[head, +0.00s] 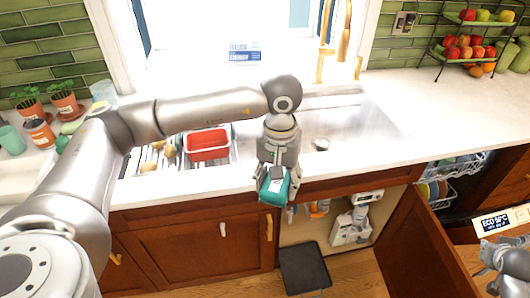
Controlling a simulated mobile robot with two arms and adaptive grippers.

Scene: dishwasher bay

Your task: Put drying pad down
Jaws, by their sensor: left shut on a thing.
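My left gripper (274,184) points down in front of the sink counter's front edge. It is shut on a small teal thing (274,189), which looks like the drying pad, folded or bunched. The gripper hides part of it, so its full shape cannot be seen. It hangs over the front edge of the counter, above the open cabinet. My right gripper (505,262) is at the lower right edge, partly cut off, and its fingers cannot be made out.
Bare counter (420,110) lies to the right. An open cabinet door (420,245) and an open dishwasher (455,180) stand below right. A dark flat mat (305,268) lies on the floor.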

